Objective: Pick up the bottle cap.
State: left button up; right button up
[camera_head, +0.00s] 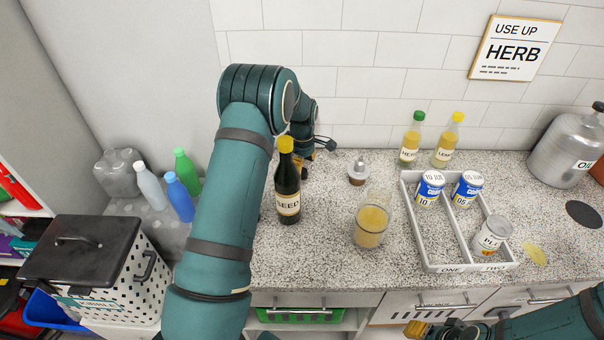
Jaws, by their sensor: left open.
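A dark bottle (289,190) labelled "SEED" stands upright on the speckled counter, with a yellow cap (285,144) on its top. Other caps show on the two pale bottles at the back: a green cap (419,116) and a yellow cap (457,117). I cannot tell which cap the task means. My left gripper (318,157) is open just behind and to the right of the dark bottle, partly hidden by it and by my arm. My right gripper (432,328) is at the bottom edge, in front of the drawers and partly cut off.
A glass of yellow liquid (370,226) and a small metal-topped jar (357,172) stand right of the dark bottle. A white divided tray (433,240) holds three cans. A large metal jug (566,150) stands far right. The counter's front middle is clear.

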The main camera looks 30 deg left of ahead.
pick_arm(q)
notch_tip(320, 180, down, 3)
jog(key=c, duration=1)
